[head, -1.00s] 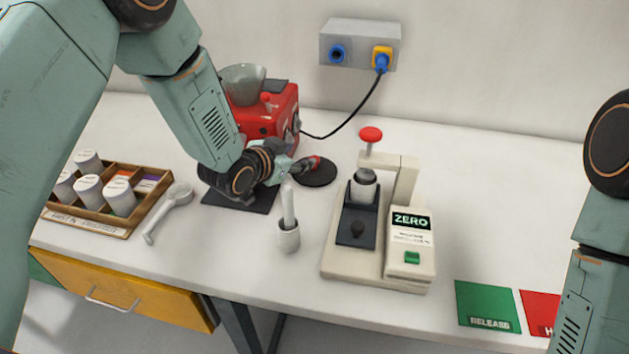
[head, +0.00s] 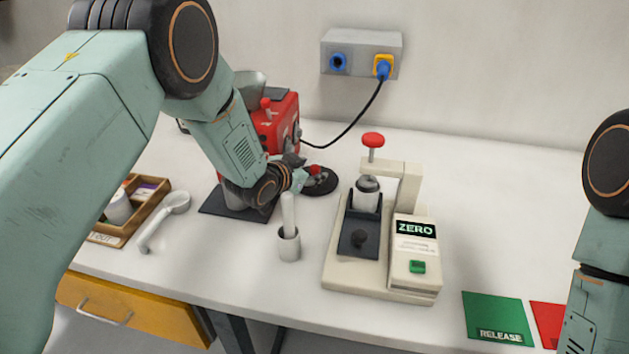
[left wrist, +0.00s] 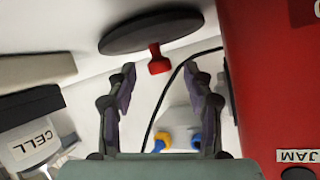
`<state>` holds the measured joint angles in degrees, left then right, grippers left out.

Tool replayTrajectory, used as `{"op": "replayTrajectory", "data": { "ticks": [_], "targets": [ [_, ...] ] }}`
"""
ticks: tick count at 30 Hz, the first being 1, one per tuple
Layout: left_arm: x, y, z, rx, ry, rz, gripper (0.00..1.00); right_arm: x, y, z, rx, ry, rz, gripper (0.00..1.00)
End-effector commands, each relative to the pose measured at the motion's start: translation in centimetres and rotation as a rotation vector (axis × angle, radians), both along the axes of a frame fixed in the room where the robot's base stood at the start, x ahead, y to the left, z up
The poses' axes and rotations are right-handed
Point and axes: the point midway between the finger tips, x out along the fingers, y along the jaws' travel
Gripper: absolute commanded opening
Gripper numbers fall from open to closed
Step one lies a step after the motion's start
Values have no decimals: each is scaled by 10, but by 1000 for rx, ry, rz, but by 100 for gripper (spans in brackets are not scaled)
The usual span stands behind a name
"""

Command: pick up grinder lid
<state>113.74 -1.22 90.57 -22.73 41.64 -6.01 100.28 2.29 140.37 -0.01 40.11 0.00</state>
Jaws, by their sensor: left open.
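The grinder lid is a dark round disc (head: 326,184) with a red knob, lying on the white table beside the red grinder (head: 283,122). In the left wrist view the lid (left wrist: 150,31) is at the top, its red knob (left wrist: 158,60) pointing toward the gap between my fingers. My left gripper (head: 306,173) is at the lid's knob and partly hides the lid in the head view. In the left wrist view the gripper (left wrist: 160,76) is open, a finger on either side of the knob and nothing held. My right gripper is out of view.
A cream press (head: 380,240) reading ZERO stands right of the lid. A white cup with a rod (head: 288,243) is in front. A white scoop (head: 165,220) and a wooden tray (head: 148,212) lie left. A black cable (head: 350,128) runs behind.

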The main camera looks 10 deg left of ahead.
Motion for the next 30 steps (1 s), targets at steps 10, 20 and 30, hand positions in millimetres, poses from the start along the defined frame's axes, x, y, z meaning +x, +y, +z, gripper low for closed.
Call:
{"op": "replayTrajectory", "data": {
  "ticks": [10,20,30],
  "targets": [
    [13,-4,-7,-1,0,0,52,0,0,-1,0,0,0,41],
    [13,-4,-6,-1,0,0,32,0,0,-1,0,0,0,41],
    [12,-4,-7,0,1,1,3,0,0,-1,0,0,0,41]
  ]
}}
